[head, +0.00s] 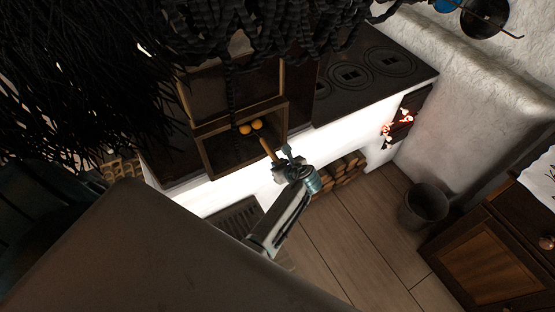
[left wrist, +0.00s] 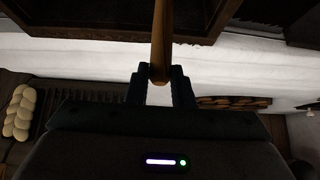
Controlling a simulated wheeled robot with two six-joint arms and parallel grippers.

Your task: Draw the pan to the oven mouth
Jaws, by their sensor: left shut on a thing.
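A wooden handle (head: 267,148) runs from the dark oven opening (head: 208,153) out to my left gripper (head: 281,161). My left gripper is shut on the handle's near end, in front of the stove's white wall. The left wrist view shows the same handle (left wrist: 161,38) between the two fingers of the gripper (left wrist: 161,88), pointing away into the dark opening. Orange round things (head: 251,127) sit inside the opening. The pan's body is too dark to make out. My right gripper is not in view.
A dark cooktop (head: 375,65) lies right of the opening, with a glowing fire (head: 398,124) at its right end. Firewood (head: 343,176) sits in a niche below. A bucket (head: 424,207) and a wooden cabinet (head: 490,265) stand at right. Dark hanging strands (head: 270,35) cover the top.

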